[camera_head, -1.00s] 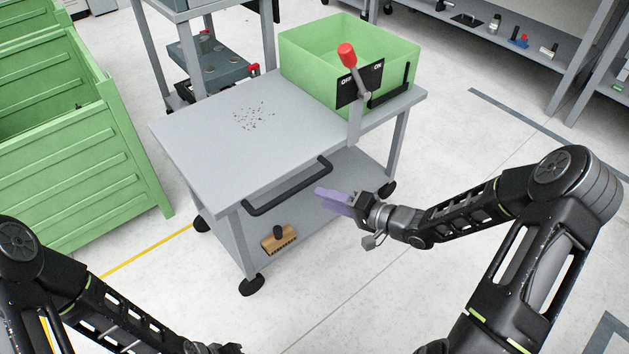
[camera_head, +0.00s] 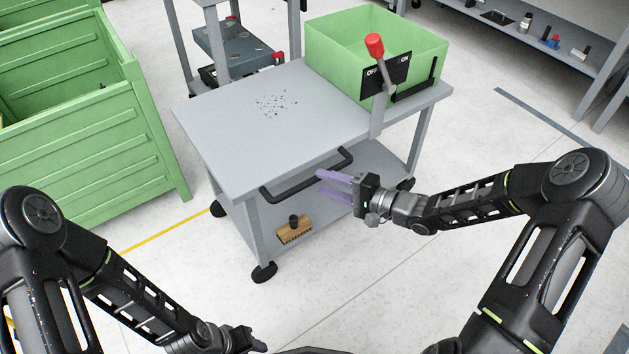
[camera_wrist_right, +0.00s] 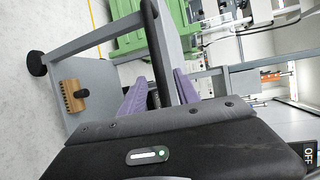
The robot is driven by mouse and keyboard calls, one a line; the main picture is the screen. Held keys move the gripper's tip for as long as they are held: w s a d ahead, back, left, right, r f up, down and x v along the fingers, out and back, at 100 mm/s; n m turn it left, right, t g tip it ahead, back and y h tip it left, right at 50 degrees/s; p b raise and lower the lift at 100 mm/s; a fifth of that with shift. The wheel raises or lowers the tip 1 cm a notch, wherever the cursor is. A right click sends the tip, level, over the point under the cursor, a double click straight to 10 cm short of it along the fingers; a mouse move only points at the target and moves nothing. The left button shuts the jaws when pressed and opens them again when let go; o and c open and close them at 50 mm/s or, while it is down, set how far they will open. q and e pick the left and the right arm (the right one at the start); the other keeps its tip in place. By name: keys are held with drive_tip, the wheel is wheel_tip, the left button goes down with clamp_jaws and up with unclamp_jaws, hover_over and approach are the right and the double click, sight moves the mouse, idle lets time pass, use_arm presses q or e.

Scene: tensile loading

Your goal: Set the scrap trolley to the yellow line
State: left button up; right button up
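The grey scrap trolley (camera_head: 230,140) stands in the middle of the head view, with dark specks on its top. Its black handle (camera_head: 285,193) faces me. A red-knobbed lever (camera_head: 374,46) stands by an OFF/ON plate; its setting is unclear. The yellow line (camera_head: 168,236) runs along the floor to the trolley's left wheel. My right gripper (camera_head: 328,185) is open at the handle's right end. In the right wrist view the handle (camera_wrist_right: 156,45) shows between its purple fingers (camera_wrist_right: 160,92); contact is unclear. My left gripper (camera_head: 258,346) is mostly cut off at the bottom edge.
A green bin (camera_head: 335,50) sits on the trolley top, and a brush (camera_head: 294,232) lies on its lower shelf. Large green crates (camera_head: 110,150) stand at left. A grey stand (camera_head: 225,45) is behind the trolley. The floor (camera_head: 500,130) at right is clear.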

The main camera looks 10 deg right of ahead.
sight(318, 180)
drive_tip(key=b+x, duration=0.1)
drive_tip(key=x, duration=0.3)
clamp_jaws()
idle(0.4)
idle(1.0)
